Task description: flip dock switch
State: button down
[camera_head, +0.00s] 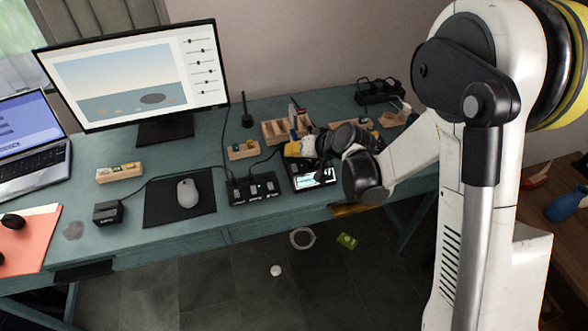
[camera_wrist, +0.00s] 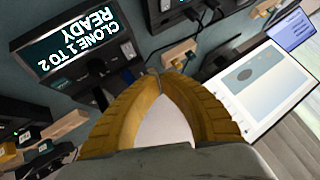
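A black device with a lit screen (camera_head: 318,178) sits near the desk's front edge, partly behind my arm. In the wrist view its screen (camera_wrist: 75,45) appears upside down and reads "CLONE 1 TO 2 READY". A flat black box (camera_head: 253,190) with small light keys or switches lies just left of it; I cannot tell which of the two is the dock. A black device's edge (camera_wrist: 170,14) shows at the top of the wrist view. My gripper (camera_head: 293,148) is above the desk near the screen device. Its yellow fingers (camera_wrist: 160,75) meet at the tips, with nothing visibly held.
The teal desk (camera_head: 190,245) also bears a monitor (camera_head: 140,75), a laptop (camera_head: 30,140), a mouse (camera_head: 187,192) on a black mat, and a small black box (camera_head: 108,212). Wooden holders (camera_head: 243,150) stand behind. Cables run to the flat black box. Small items lie on the floor.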

aim_at(291, 165)
jog(key=shift+w+a+f+b, duration=0.1)
jog(key=shift+w+f+b, duration=0.15)
jog(key=shift+f+b, duration=0.55)
jog(key=shift+w+f+b, duration=0.25)
jog(key=shift+f+b, duration=0.15)
jog(key=shift+f, duration=0.75)
jog(key=shift+f, duration=0.15)
jog(key=shift+w+f+b, duration=0.1)
jog(key=shift+f+b, duration=0.15)
jog(key=shift+b, duration=0.25)
jog(key=shift+f+b, duration=0.3)
jog(key=shift+r, duration=0.1)
jog(key=shift+r+p, duration=0.4)
jog(key=shift+r, duration=0.25)
jog(key=shift+s+r+p, duration=0.25)
jog(key=shift+r+p, duration=0.3)
jog(key=shift+r, duration=0.25)
jog(key=shift+s+r+p, duration=0.2)
jog(key=shift+r+p, duration=0.35)
jog(key=shift+r, duration=0.3)
jog(key=shift+s+r+p, duration=0.25)
jog(key=shift+r+p, duration=0.3)
jog(key=shift+r, duration=0.25)
